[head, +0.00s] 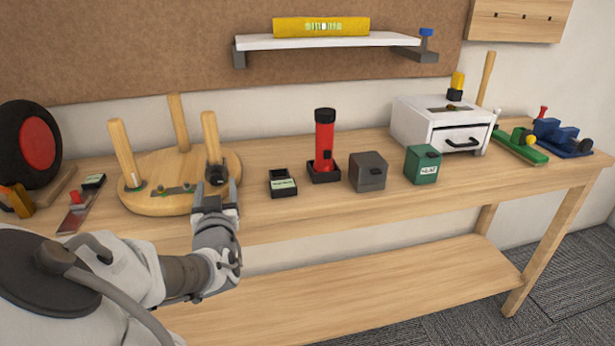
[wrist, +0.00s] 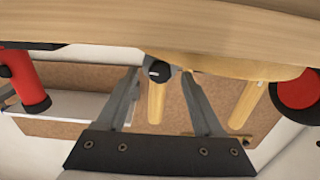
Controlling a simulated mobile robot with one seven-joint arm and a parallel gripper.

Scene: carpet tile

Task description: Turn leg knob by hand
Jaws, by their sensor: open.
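A round wooden stool (head: 165,203) lies upside down on the workbench, with three legs pointing up. A dark leg knob (head: 216,175) sits at the base of its front right leg (head: 211,138). My gripper (head: 215,190) is at the stool's front right edge, in front of the knob. In the wrist view, which is upside down, the knob (wrist: 158,72) shows between the two open fingertips (wrist: 162,76), nearer the left one. I cannot tell whether either finger touches it. Part of the knob is hidden by my gripper in the head view.
To the right on the workbench (head: 330,212) stand a small black box (head: 282,184), a red flashlight (head: 324,140), a grey box (head: 368,172) and a green box (head: 422,165). A black wheel with a red hub (head: 38,145) and hand tools are at left.

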